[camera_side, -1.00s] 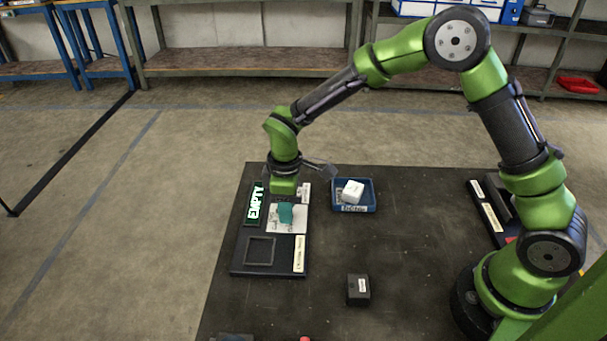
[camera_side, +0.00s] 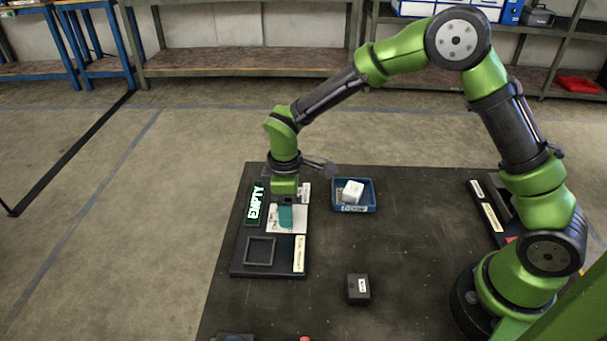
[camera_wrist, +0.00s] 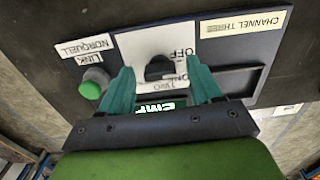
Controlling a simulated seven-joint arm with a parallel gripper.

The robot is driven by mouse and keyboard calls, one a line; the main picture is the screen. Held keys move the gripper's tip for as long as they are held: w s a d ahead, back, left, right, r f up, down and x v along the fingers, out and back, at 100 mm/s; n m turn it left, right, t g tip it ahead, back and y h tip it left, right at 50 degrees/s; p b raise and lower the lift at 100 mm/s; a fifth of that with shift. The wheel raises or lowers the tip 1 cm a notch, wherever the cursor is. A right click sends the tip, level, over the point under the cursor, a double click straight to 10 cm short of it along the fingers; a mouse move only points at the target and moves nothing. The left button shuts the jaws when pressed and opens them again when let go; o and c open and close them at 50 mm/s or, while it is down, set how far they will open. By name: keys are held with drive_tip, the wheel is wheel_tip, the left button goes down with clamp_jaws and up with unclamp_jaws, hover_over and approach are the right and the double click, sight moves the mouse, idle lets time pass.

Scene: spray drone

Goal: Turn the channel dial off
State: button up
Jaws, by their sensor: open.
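The channel dial (camera_wrist: 159,68) is a small dark knob on a white plate (camera_wrist: 135,45) in the wrist view. Beside it the words OFF, ONE and TWO show upside down; which one it points to I cannot tell. My gripper (camera_wrist: 160,72) is open, with one teal finger on each side of the dial. Whether the fingers touch it is unclear. In the side view my gripper (camera_side: 286,217) is low over the white plate (camera_side: 274,226) on the dark panel (camera_side: 236,262), and its fingers hide the dial.
A green button (camera_wrist: 93,84) sits beside the plate. A lit EMPTY display (camera_side: 255,204) and a square frame (camera_side: 260,251) are on the panel. A blue bin (camera_side: 367,204) with a white block (camera_side: 352,191) and a black box (camera_side: 358,289) stand right of it.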

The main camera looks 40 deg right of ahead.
wheel_tip(320, 180, up, 17)
idle(0.5)
drive_tip(key=s+d+r+m+t, duration=0.1)
drive_tip(key=s+d+m+t, duration=0.1)
drive_tip(key=s, duration=0.4)
drive_tip(key=s+d+r+m+t+y, duration=0.1)
drive_tip(key=s+d+r+m+t, duration=0.1)
drive_tip(key=s+d+m, duration=0.3)
drive_tip(key=s+d+r+m+t+y, duration=0.1)
drive_tip(key=s+d+m+t, duration=0.2)
drive_tip(key=s+m, duration=0.3)
drive_tip(key=s, duration=0.2)
drive_tip(key=shift+s+d+r, duration=0.25)
drive_tip(key=shift+s+r, duration=0.05)
drive_tip(key=shift+r, duration=0.05)
